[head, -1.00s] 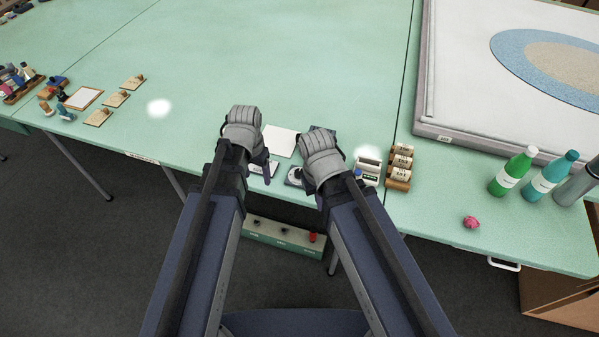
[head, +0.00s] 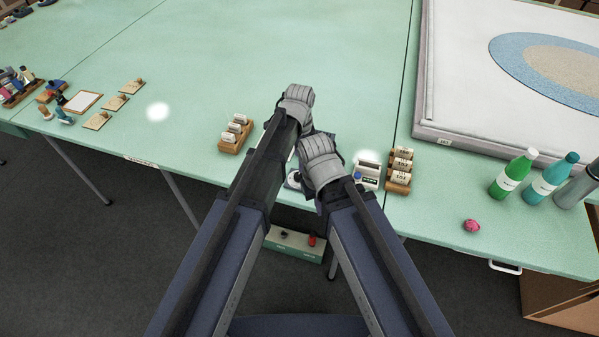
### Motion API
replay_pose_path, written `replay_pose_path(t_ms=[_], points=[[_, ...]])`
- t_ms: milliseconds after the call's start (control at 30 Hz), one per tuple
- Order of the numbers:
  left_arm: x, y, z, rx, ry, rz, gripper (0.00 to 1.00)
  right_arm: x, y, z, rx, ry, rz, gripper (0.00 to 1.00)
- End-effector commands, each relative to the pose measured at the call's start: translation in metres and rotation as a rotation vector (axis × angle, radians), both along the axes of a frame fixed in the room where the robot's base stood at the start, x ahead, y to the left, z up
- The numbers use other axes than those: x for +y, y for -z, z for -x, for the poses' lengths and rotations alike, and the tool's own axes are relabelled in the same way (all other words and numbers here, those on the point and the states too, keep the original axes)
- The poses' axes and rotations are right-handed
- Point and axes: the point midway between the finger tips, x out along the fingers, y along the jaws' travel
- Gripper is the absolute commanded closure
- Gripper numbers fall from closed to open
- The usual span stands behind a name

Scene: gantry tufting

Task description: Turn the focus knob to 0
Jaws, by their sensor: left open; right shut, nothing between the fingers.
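A small round white-and-dark dial (head: 294,180) shows on the table's front edge, just left of my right gripper and partly covered by my arms. I cannot tell whether it is the focus knob, and no scale can be read. Below the edge, a green control box (head: 296,248) carries a dark knob (head: 284,234) and a red knob (head: 312,240); my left arm hides its left part. My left gripper (head: 298,104) is open, above the table beyond the dial. My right gripper (head: 320,162) is shut and empty, close beside the dial. Both sets of fingertips are mostly hidden.
A wooden rack of rolls (head: 235,134) stands left of my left arm. A white device (head: 367,174) and another rack of rolls (head: 399,170) stand to the right. Bottles (head: 513,172) and a pink lump (head: 472,226) are further right. The table's back middle is clear.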

Motion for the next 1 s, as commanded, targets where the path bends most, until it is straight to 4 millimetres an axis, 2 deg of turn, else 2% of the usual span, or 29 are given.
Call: replay_pose_path(t_ms=[600,733,1000], points=[[0.000,0.070,0.000,0.000,-0.002,0.000,0.31,0.000,0.070,0.000,0.000,0.000,0.000,1.00],[0.000,0.076,0.000,0.000,-0.002,0.000,0.31,0.000,0.076,0.000,0.000,0.000,0.000,1.00],[0.000,0.075,0.000,0.000,-0.002,0.000,0.31,0.000,0.075,0.000,0.000,0.000,0.000,1.00]])
